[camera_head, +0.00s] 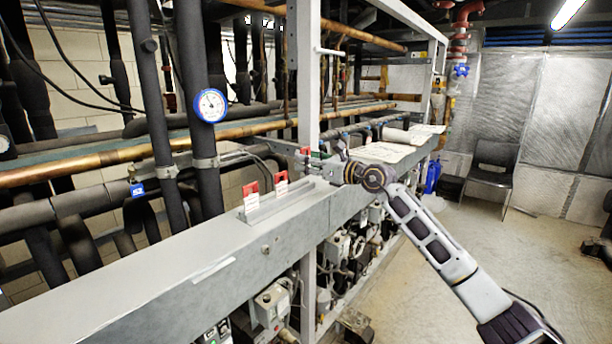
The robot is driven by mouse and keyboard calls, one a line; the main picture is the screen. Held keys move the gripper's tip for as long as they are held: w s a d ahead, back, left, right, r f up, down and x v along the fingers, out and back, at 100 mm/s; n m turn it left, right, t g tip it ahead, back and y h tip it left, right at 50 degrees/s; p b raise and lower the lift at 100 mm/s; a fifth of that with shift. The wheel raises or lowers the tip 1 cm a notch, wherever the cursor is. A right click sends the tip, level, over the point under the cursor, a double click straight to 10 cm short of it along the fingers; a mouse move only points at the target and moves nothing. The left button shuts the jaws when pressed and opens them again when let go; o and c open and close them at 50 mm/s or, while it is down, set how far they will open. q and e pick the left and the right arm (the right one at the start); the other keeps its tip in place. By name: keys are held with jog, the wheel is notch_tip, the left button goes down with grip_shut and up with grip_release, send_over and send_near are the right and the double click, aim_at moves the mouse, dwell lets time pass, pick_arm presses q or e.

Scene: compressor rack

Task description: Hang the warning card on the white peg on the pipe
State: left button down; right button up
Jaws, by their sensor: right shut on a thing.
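My right gripper (308,162) reaches in from the right and points left, just above the grey ledge by the white upright post. It is shut on a small red-topped warning card (305,151), mostly hidden by the fingers. Two more red and white cards stand upright in a grey holder (280,203) on the ledge: one on the left (251,198) and one in the middle (281,184). My left gripper is not in view.
The grey ledge (150,285) runs from front left to the back. Copper and dark insulated pipes and a blue-rimmed gauge (210,105) stand behind it. Papers (390,152) lie farther along the ledge. Open floor (440,270) lies to the right, with a chair (492,170) at the back.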

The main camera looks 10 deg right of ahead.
jog(key=shift+r, duration=0.1)
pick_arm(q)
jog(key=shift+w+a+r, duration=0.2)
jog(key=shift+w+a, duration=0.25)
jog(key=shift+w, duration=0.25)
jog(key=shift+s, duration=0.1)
